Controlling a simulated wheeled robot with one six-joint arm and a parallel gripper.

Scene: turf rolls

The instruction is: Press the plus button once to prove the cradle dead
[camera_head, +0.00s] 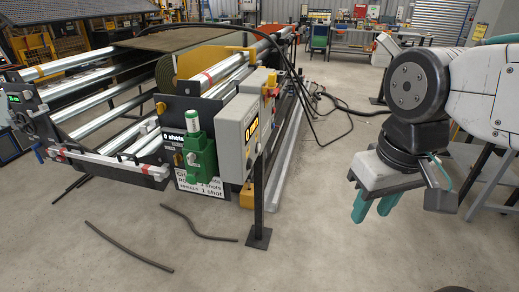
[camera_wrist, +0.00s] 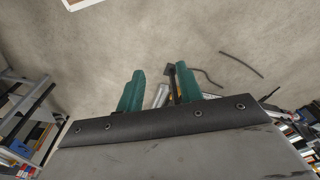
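The turf-roll machine (camera_head: 128,88) with its steel rollers stands at left and centre in the head view. A grey control box (camera_head: 238,136) on a black post carries a small display (camera_head: 251,129) with yellow marks and some knobs. I cannot make out a plus button on it.
A white sign (camera_head: 200,184) hangs below the green unit. Dark rods (camera_head: 128,247) lie on the floor in front, and black cables (camera_head: 345,107) trail behind the box. The floor (camera_head: 330,225) between my gripper and the post is clear. Workbenches stand at the back.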

